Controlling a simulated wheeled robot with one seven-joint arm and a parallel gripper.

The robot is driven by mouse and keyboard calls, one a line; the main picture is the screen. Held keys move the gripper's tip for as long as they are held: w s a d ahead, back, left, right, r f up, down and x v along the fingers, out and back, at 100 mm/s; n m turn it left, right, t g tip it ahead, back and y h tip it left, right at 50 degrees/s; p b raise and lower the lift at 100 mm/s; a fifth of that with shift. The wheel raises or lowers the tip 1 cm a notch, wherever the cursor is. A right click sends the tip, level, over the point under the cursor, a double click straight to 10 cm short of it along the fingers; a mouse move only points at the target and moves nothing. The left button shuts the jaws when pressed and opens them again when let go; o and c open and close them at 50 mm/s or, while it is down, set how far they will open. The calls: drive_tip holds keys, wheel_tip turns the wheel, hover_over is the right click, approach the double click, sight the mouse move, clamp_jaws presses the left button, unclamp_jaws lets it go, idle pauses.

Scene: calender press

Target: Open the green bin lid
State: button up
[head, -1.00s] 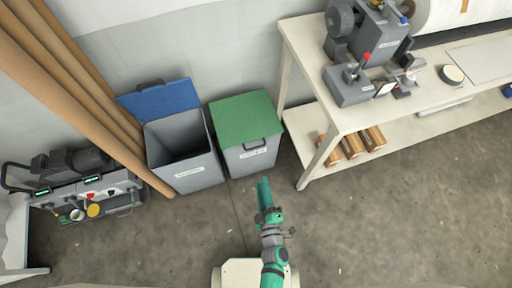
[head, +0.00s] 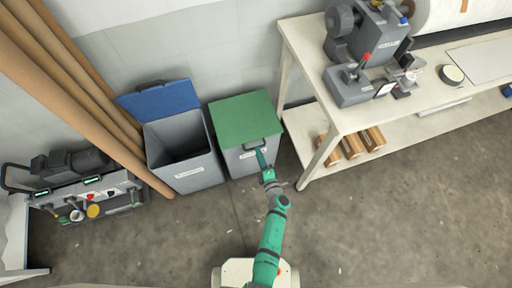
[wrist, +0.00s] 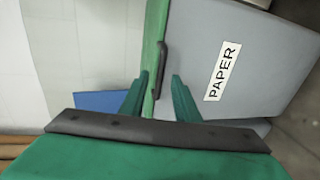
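The grey bin (head: 243,164) with the flat green lid (head: 245,117) stands against the wall, and its lid is shut. A dark handle (head: 254,144) sits at the lid's front edge. In the wrist view the green lid (wrist: 155,40) is seen edge-on, with the handle (wrist: 162,65) beside it and a "PAPER" label (wrist: 223,71) on the bin's front. My gripper (head: 261,152) is at the lid's front edge. In the wrist view its two green fingers (wrist: 160,78) are apart, with the handle between them in the picture. I cannot tell whether they touch it.
A grey bin (head: 187,170) with its blue lid (head: 160,99) open stands to the left. A cream workbench (head: 350,120) with machines is close on the right. Long brown tubes (head: 75,80) lean at the left. The floor in front (head: 380,220) is clear.

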drive_tip(key=shift+x, duration=2.55)
drive_tip(key=shift+c, duration=0.6)
drive_tip(key=shift+s, duration=0.1)
clamp_jaws()
